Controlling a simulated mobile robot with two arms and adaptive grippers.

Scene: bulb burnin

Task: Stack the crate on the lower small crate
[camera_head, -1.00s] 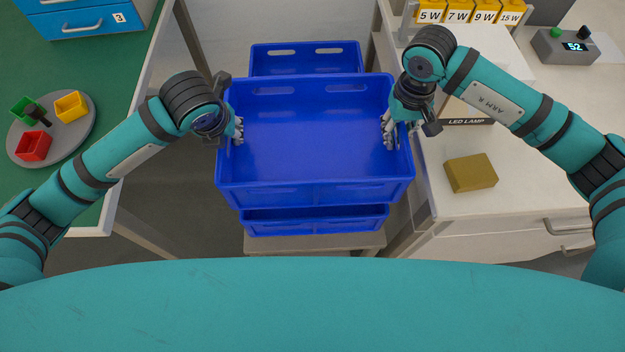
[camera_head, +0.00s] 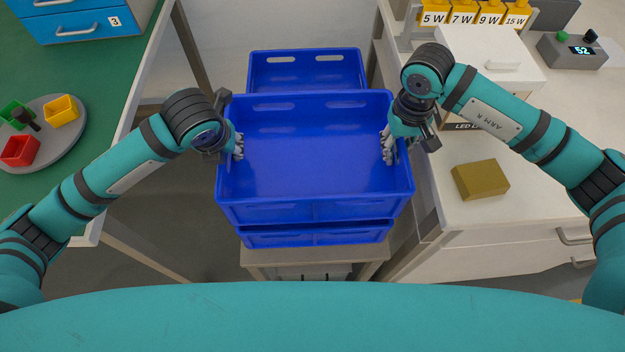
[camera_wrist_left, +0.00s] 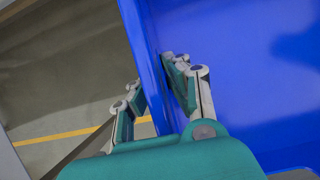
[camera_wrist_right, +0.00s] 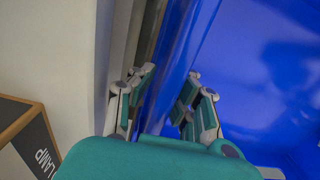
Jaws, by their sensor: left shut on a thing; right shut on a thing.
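The upper blue crate (camera_head: 315,150) is empty and held level between my two grippers in the head view. The lower small crate (camera_head: 305,69) is also blue; its far end and near edge show beneath and beyond the upper crate, and the rest is hidden. My left gripper (camera_head: 236,147) is shut on the upper crate's left wall, one finger inside and one outside, as the left wrist view (camera_wrist_left: 158,95) shows. My right gripper (camera_head: 391,147) is shut on its right wall, also seen in the right wrist view (camera_wrist_right: 163,100). I cannot tell whether the crates touch.
The lower crate stands on a low stand (camera_head: 315,254). A white bench (camera_head: 500,215) on the right carries a lamp box, a brown-yellow block (camera_head: 480,180) and a display unit (camera_head: 572,50). A green table (camera_head: 85,75) on the left carries a round tray with small bins.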

